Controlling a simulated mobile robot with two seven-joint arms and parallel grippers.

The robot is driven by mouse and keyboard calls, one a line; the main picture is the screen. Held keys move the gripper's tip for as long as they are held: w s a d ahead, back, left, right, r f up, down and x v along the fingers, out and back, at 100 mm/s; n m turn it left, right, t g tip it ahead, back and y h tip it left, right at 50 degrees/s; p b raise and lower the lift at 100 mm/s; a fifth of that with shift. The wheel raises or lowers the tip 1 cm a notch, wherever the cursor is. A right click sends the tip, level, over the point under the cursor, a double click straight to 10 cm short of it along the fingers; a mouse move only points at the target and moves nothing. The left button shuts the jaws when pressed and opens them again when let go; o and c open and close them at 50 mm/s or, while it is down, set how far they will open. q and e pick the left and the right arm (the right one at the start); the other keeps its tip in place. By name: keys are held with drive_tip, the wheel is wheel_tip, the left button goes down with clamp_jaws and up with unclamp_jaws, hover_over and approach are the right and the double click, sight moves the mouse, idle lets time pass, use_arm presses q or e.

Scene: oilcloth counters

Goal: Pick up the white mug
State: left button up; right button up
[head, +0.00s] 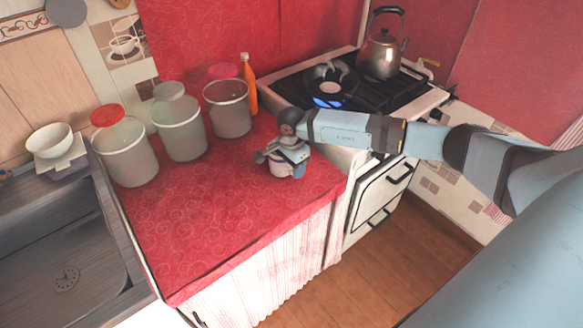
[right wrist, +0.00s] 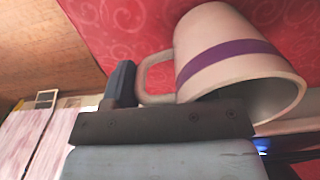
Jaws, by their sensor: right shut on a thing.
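The white mug (head: 281,170) is at the right part of the red counter, partly hidden by my right gripper (head: 283,158). In the right wrist view the mug (right wrist: 225,50) shows a purple band, and its mouth faces towards the lower right. Its handle (right wrist: 152,78) is beside a dark finger of my right gripper (right wrist: 135,88). My right gripper is shut on the mug; the exact contact is partly hidden. I cannot tell whether the mug's base touches the cloth. My left gripper is not in view.
Three lidded jars (head: 180,124) and an orange bottle (head: 248,85) stand along the counter's back. The stove (head: 415,92) at right holds a pan (head: 333,84) over a blue flame and a kettle (head: 381,55). The red counter's front (head: 200,235) is clear. A sink (head: 60,250) lies left.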

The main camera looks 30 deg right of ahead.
wheel_tip(320, 180, up, 19)
drive_tip(key=shift+b, duration=0.3)
idle(0.8)
idle(2.8)
